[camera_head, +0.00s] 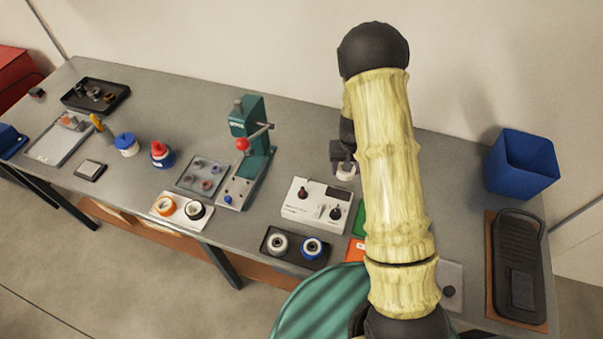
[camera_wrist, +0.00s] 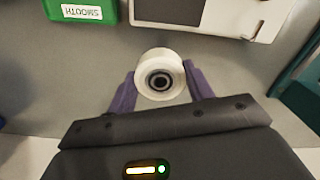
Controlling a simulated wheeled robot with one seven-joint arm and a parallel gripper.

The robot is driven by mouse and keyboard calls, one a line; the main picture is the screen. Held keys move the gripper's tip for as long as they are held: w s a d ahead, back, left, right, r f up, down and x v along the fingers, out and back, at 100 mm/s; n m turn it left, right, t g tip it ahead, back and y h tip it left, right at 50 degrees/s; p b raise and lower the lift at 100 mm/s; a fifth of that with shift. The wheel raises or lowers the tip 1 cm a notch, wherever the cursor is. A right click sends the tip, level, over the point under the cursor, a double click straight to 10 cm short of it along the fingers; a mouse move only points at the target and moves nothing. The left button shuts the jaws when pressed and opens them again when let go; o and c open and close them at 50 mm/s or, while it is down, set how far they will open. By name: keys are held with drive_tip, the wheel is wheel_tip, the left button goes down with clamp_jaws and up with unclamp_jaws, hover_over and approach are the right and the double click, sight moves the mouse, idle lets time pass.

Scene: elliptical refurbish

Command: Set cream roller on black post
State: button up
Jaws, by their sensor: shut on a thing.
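The cream roller (camera_wrist: 159,75), a short cylinder with a dark hub and centre hole, is held between the two purple fingers of my gripper (camera_wrist: 160,90). In the head view the roller (camera_head: 345,172) shows small below my gripper (camera_head: 344,160), above the bench and behind the white fixture. The white fixture (camera_head: 300,209) carries two dark upright pieces, one at its left (camera_head: 303,192) and one at its right (camera_head: 336,212); I cannot tell for sure which is the black post. Part of the fixture (camera_wrist: 215,15) also shows at the top right of the wrist view.
A dark tray (camera_head: 291,259) with a white-and-grey roller and a blue one stands in front of the fixture. A teal press (camera_head: 250,150) stands left of it. A blue bin (camera_head: 522,163) stands far right.

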drive_tip(key=s+a+r+m+p, duration=0.2)
drive_tip(key=a+r+m+p, duration=0.2)
drive_tip(key=a+p, duration=0.25)
wheel_tip(320, 180, up, 2)
drive_tip(key=m+p, duration=0.4)
drive_tip(key=p, duration=0.1)
hover_over(302, 188)
drive_tip(key=shift+w+d+r, duration=0.1)
drive_tip(key=shift+w+d, duration=0.15)
drive_tip(key=shift+d, duration=0.1)
drive_tip(key=shift+s+a+m, duration=0.2)
drive_tip(key=shift+a+m, duration=0.05)
drive_tip(key=shift+m, duration=0.15)
drive_tip(key=shift+f, duration=0.25)
drive_tip(key=shift+f+b, duration=2.25)
drive_tip(key=shift+f, duration=0.55)
drive_tip(key=shift+f+b, duration=0.4)
drive_tip(key=shift+f, duration=0.2)
drive_tip(key=o, duration=0.7)
drive_tip(key=shift+r, duration=0.1)
